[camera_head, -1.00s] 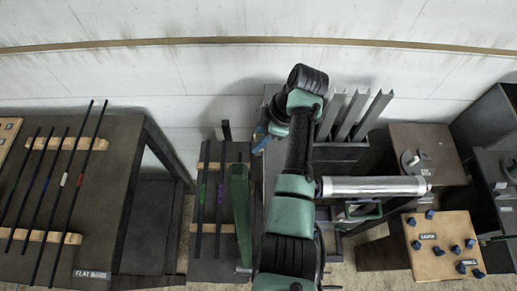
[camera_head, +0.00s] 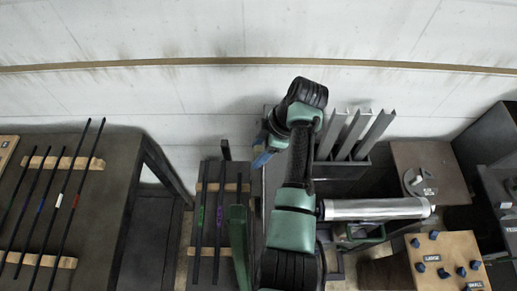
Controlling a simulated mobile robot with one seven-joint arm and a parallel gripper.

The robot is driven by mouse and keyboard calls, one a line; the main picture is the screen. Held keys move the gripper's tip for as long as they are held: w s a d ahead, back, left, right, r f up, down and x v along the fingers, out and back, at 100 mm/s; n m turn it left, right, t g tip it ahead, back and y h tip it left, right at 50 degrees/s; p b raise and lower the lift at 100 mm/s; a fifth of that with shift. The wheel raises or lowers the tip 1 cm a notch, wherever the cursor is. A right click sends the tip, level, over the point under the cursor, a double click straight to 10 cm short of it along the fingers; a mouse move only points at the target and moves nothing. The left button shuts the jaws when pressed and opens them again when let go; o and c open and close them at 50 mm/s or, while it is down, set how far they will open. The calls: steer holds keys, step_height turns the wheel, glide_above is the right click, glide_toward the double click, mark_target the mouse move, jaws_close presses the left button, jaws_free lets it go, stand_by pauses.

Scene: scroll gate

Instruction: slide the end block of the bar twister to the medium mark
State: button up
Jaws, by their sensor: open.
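My dark and green arm (camera_head: 292,225) rises from the bottom centre and bends over at a black joint. My gripper is not visible; it seems hidden beyond or below the arm. A dark bench (camera_head: 268,188) lies partly behind the arm, with a small blue part (camera_head: 262,159) beside the arm's far joint. A silver cylinder (camera_head: 375,208) lies level to the right of the arm, above a green handle (camera_head: 365,238). I cannot tell which of these parts belong to the bar twister. Its end block and the medium mark cannot be made out.
A left table (camera_head: 105,210) holds several thin bars on wooden rests. A narrow stand (camera_head: 212,272) holds more bars beside a green post (camera_head: 239,245). Upright grey channels (camera_head: 353,135) stand behind. A tan board (camera_head: 448,256) with blue knobs is at lower right.

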steer(key=shift+d+r, duration=0.2)
steer(key=shift+r, duration=0.25)
steer(key=p+v, duration=0.2)
steer(key=v, duration=1)
